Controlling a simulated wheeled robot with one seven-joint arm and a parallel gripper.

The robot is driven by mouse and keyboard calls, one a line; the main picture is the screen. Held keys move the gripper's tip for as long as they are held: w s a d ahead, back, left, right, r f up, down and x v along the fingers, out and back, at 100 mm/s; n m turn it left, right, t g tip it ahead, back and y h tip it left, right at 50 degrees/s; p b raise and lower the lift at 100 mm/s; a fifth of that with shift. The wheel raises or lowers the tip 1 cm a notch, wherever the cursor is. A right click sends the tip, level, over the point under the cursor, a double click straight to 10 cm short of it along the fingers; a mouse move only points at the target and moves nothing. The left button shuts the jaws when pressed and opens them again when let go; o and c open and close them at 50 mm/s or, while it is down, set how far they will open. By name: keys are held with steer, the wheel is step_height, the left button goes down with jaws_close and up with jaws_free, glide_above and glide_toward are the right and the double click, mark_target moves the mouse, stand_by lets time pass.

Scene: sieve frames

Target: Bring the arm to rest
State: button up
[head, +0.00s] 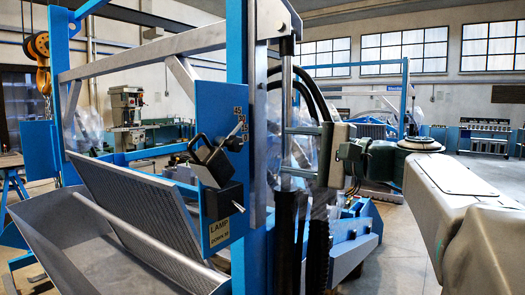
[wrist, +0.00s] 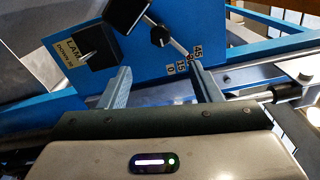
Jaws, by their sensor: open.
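My gripper (head: 287,150) is at the middle of the head view, reaching in from the right with its fingers pointing left at a blue machine frame. In the wrist view my gripper (wrist: 161,82) has two grey fingers spread apart with nothing between them. Beyond the fingertips is a blue panel (head: 205,110), also in the wrist view (wrist: 120,58). Whether the fingers touch anything cannot be told.
The panel carries a black lever (head: 208,158) by a number scale (wrist: 184,62) and a black switch box (head: 224,200) over a LAMP label (head: 220,232). Blue posts and black hoses (head: 312,90) stand close to my gripper. A grey trough (head: 110,245) lies lower left. Open floor shows at right.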

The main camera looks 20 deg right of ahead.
steer(key=s+a+f+n+g+h+p, duration=0.35)
steer(key=a+f+g+p, duration=0.45)
steer(key=f, duration=0.5)
steer(key=s+a+f+n+g+h+p, duration=0.1)
steer(key=s+f+n+g+h+p, duration=0.2)
steer(key=s+f+n+h+p, duration=0.3)
steer(key=s+f+n+h, duration=0.1)
steer(key=s+f+n, duration=0.2)
steer(key=s+f, duration=0.2)
step_height(320, 180, down, 2)
steer(key=shift+s+a+g, duration=0.15)
steer(key=shift+s+g, duration=0.25)
steer(key=shift+c, duration=0.4)
